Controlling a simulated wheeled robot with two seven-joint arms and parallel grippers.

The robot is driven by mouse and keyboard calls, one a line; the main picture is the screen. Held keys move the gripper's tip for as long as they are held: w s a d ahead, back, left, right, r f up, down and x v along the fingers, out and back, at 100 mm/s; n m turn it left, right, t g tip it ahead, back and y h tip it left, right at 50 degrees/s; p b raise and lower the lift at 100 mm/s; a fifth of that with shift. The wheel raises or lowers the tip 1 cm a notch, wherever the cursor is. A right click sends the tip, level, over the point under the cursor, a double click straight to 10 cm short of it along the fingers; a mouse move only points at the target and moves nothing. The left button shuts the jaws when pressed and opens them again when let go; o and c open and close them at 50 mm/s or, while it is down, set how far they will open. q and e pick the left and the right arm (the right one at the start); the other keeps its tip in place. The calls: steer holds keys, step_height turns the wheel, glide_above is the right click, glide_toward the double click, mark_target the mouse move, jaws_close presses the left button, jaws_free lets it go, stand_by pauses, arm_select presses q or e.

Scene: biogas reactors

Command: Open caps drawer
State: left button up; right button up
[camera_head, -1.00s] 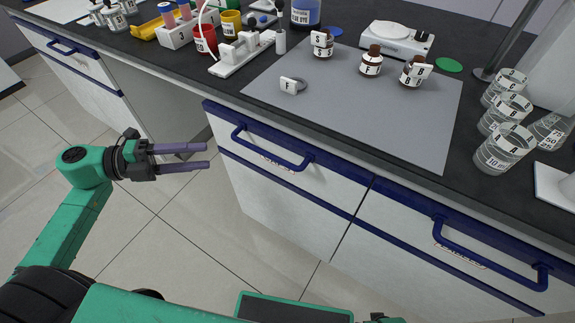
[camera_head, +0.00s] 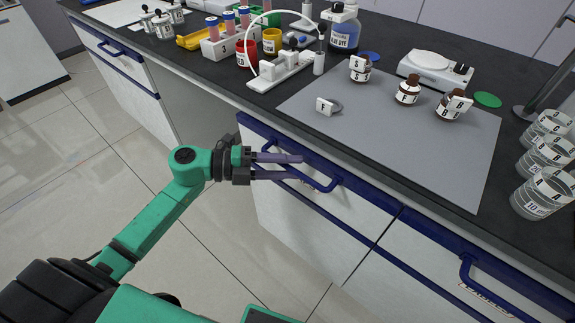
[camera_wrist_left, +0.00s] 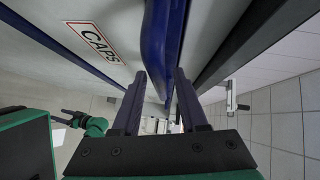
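The caps drawer (camera_head: 340,211) is a white front with a blue top band and a blue bar handle (camera_head: 325,186); it looks shut. Its CAPS label (camera_wrist_left: 93,40) reads clearly in the left wrist view. My left gripper (camera_head: 301,166) is at the handle's left part, its purple fingers overlapping it in the head view. In the left wrist view, the open fingers (camera_wrist_left: 160,73) have the blue handle (camera_wrist_left: 164,40) between their tips, with gaps visible. My right gripper (camera_wrist_left: 70,115) shows small in the left wrist view; its fingers are unclear.
Another drawer with a blue handle (camera_head: 497,292) is to the right. On the dark worktop above are a grey mat (camera_head: 400,130), brown bottles (camera_head: 408,92), a labelled ring F (camera_head: 328,107), a scale (camera_head: 432,68) and glass beakers (camera_head: 540,195). The floor at left is clear.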

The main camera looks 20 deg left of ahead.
arm_select(q)
jaws_close()
stand_by(1.2)
